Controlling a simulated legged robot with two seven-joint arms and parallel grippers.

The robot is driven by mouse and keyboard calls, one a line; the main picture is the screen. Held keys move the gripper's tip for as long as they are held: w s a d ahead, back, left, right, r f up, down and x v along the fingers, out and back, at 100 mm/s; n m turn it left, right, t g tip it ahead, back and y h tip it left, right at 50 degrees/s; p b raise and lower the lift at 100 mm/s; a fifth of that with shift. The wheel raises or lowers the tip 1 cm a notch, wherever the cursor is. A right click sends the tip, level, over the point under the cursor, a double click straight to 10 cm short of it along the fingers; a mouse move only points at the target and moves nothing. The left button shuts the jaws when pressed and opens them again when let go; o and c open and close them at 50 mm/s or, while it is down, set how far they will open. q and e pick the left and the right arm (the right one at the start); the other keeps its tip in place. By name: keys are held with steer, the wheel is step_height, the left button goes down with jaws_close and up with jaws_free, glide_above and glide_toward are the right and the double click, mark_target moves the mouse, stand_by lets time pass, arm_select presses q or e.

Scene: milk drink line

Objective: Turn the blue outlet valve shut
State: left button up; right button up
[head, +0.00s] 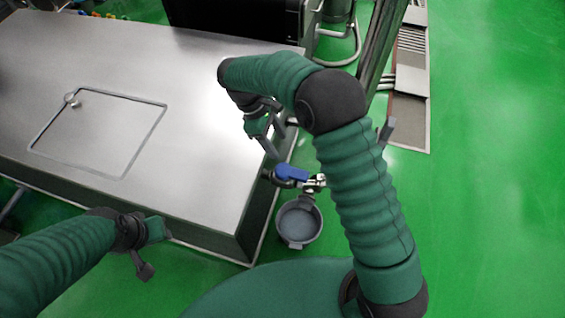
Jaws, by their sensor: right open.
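The blue outlet valve (291,172) sits on a pipe fitting at the right end of the steel tank (215,150). Its blue lever lies roughly across the picture. My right gripper (279,146) is open and empty. It shows just above and left of the blue lever, with a small gap between them in the picture. Its height over the valve is hard to judge. My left gripper (148,252) is at the lower left, in front of the tank's near side and away from the valve. Its fingers are too unclear to read.
A grey round vessel (299,222) with a handle is just below the valve outlet. A framed hatch (98,132) is on the tank top. A metal post (377,50) and a floor drain (410,80) are behind my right arm. Green floor is clear at the right.

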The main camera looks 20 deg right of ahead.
steer(key=b, duration=0.1)
glide_toward(295, 172)
steer(key=shift+a+f, duration=0.1)
steer(key=shift+f, duration=0.35)
steer(key=x, duration=0.2)
steer(key=b+x, duration=0.1)
steer(key=x, duration=0.4)
steer(key=shift+s+d+r, duration=0.1)
steer(key=shift+s+d, duration=0.05)
steer(key=shift+d, duration=0.15)
steer(key=shift+d+f+b, duration=0.1)
steer(key=shift+f+b, duration=0.2)
steer(key=shift+f, duration=0.15)
steer(key=shift+r, duration=0.1)
steer(key=shift+c, duration=0.7)
jaws_close()
